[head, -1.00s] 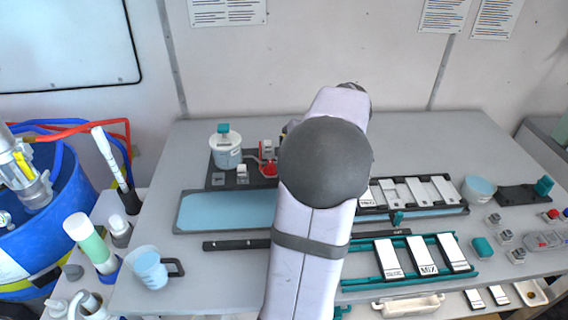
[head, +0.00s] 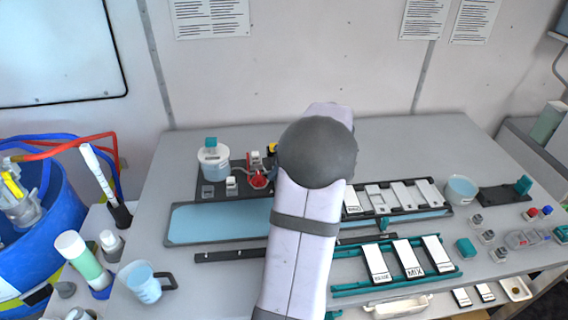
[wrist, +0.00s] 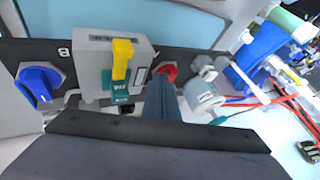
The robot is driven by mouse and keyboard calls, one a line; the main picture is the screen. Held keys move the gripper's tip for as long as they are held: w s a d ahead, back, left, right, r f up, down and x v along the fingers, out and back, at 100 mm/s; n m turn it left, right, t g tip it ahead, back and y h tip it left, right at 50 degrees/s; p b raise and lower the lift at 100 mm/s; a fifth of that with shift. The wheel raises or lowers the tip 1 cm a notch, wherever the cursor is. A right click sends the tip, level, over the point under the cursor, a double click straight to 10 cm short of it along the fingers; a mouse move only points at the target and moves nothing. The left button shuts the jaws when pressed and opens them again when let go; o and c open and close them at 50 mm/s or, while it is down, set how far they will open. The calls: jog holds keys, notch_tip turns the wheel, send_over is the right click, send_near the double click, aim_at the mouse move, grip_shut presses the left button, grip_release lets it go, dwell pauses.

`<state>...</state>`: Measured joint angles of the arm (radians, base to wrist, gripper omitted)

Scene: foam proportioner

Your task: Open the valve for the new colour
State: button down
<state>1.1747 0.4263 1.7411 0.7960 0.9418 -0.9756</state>
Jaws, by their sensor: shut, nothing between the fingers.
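The wrist view shows a blue valve knob (wrist: 38,85) at left and a red valve knob (wrist: 167,70) at centre, both on a dark panel (wrist: 200,62). Between them stands a grey box (wrist: 93,62) with a yellow lever (wrist: 122,58) and a teal tag (wrist: 119,92). My gripper (wrist: 158,82) is shut and empty, its fingers just in front of the red knob and partly hiding it. I cannot tell whether they touch it. In the head view the red valve (head: 259,179) shows left of my arm; my arm hides the gripper and the blue knob.
A white tub with a teal top (head: 213,163) stands left of the red valve. A blue tray (head: 215,224) lies in front. Labelled slides stand in a black rack (head: 434,208) and a teal rack (head: 455,278) at right. A jug (head: 145,282) stands at front left.

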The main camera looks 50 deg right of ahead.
aim_at(256, 186)
jog(key=shift+p+x, duration=0.45)
jog(key=shift+x, duration=1.1)
jog(key=shift+a+m+h+b, duration=0.45)
jog(key=shift+m+b, duration=0.35)
jog(key=shift+b, duration=0.4)
jog(key=shift+a+f+m+h+b, duration=0.1)
jog(key=shift+a+m+h+b, duration=0.05)
jog(key=shift+m+h+b, duration=0.5)
jog(key=shift+a+m+h+b, duration=0.4)
jog(key=shift+m+b, duration=0.05)
jog(key=shift+m, duration=0.4)
jog(key=m, duration=0.1)
jog(key=a+m+g+h, duration=0.1)
jog(key=shift+w+m+h, duration=0.2)
jog(key=shift+m+h, duration=0.1)
jog(key=shift+m, duration=0.1)
jog(key=shift+w+a, duration=0.55)
jog(key=shift+a, duration=0.15)
jog(key=shift+w+a, duration=0.4)
jog(key=shift+w, duration=0.55)
jog(key=shift+a, duration=0.2)
